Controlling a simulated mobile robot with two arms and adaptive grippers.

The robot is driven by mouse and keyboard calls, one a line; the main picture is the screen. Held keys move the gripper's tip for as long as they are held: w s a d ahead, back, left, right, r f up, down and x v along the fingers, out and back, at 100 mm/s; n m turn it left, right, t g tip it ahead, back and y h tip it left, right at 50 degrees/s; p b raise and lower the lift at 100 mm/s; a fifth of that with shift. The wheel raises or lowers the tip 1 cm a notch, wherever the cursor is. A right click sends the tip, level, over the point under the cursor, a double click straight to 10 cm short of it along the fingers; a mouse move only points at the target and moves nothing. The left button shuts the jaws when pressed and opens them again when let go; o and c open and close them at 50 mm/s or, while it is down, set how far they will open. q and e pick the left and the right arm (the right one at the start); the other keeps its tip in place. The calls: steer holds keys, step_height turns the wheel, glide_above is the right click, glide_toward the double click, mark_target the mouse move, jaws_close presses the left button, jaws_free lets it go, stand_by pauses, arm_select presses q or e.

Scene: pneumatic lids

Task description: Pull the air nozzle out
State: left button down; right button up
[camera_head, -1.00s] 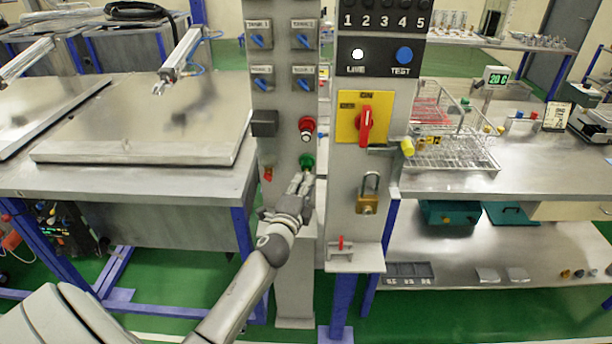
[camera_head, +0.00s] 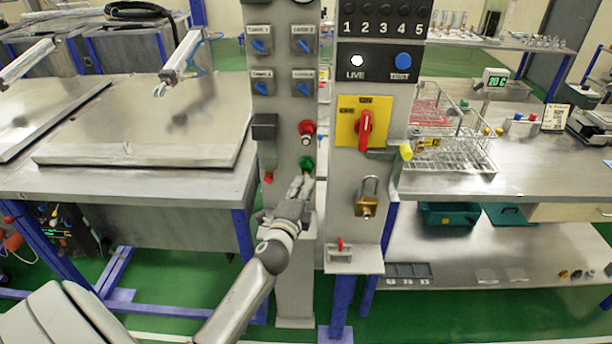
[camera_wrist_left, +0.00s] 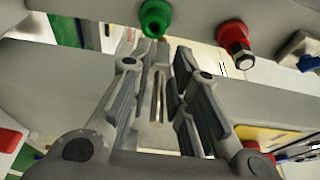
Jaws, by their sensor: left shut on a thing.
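My left gripper (camera_head: 302,183) is at the grey upright panel, just below the green fitting (camera_head: 307,163). In the left wrist view its two fingers (camera_wrist_left: 160,75) close around a thin metal piece, which I take to be the air nozzle (camera_wrist_left: 158,97). The green fitting (camera_wrist_left: 155,17) lies just beyond the fingertips there. I cannot tell whether the nozzle's end still touches it. The nozzle is mostly hidden by the fingers in the head view. A red fitting (camera_head: 306,128) with a metal plug sits above the green one; it also shows in the wrist view (camera_wrist_left: 235,40). My right gripper is not in view.
To the right stand a yellow plate with a red rotary switch (camera_head: 365,127), a yellow-tipped lever (camera_head: 405,152) and a brass padlock (camera_head: 366,206). Blue-handled valves (camera_head: 262,46) sit above. A metal lid (camera_head: 150,130) lies on the left bench. The floor around the panel is green.

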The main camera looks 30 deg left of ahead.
arm_select(q)
steer(key=s+d+r+p, duration=0.2)
steer(key=s+r+p, duration=0.1)
steer(key=r+p, duration=0.2)
steer(key=shift+s+r+p, duration=0.3)
steer(key=shift+r+p, duration=0.05)
steer(key=shift+r, duration=0.35)
stand_by(0.4)
